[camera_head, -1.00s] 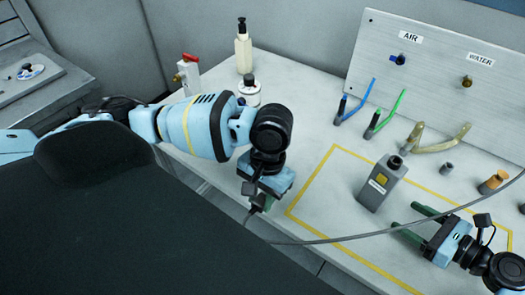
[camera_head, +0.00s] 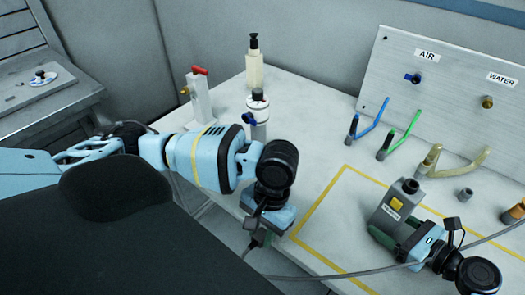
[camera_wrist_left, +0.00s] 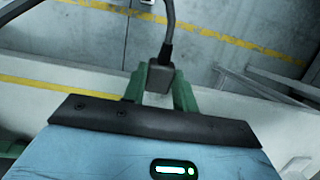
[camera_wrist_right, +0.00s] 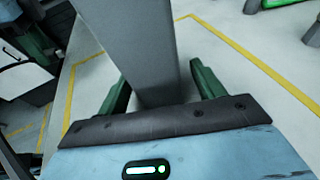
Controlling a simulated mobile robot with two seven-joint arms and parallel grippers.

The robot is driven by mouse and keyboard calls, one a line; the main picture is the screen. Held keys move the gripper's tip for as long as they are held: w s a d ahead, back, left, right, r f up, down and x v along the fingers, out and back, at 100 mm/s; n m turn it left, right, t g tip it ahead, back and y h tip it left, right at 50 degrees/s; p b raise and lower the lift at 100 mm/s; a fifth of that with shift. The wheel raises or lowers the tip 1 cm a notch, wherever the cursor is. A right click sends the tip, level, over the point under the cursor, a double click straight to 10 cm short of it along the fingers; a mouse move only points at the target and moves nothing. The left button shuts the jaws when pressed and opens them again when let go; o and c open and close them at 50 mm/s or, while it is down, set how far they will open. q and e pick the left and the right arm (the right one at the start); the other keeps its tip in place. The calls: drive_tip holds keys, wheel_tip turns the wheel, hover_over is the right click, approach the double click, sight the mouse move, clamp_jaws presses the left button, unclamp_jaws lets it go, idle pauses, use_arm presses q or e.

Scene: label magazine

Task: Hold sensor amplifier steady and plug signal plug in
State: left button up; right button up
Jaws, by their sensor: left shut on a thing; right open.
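The sensor amplifier (camera_head: 385,217) is a grey box with a yellow button, a small label and a round dark socket on top. It stands inside the yellow outline on the bench. My right gripper (camera_head: 395,236) is open, its green fingers on either side of the amplifier's lower part; the right wrist view shows the grey box (camera_wrist_right: 140,45) between them with gaps. My left gripper (camera_head: 258,236) is shut on the signal plug at the bench's front edge. In the left wrist view the dark plug (camera_wrist_left: 160,76) sits between the green fingers, its cable rising from it.
A grey cable (camera_head: 330,276) runs across the front towards my right arm. Blue (camera_head: 370,121) and green (camera_head: 404,135) hoses and a beige tube (camera_head: 460,165) lie near the AIR/WATER panel (camera_head: 455,90). Bottles and a red-handled valve (camera_head: 199,95) stand at the back left.

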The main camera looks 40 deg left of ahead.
use_arm(q)
drive_tip(key=shift+s, duration=0.15)
use_arm(e)
drive_tip(key=shift+a, duration=0.1)
drive_tip(key=shift+c, duration=0.3)
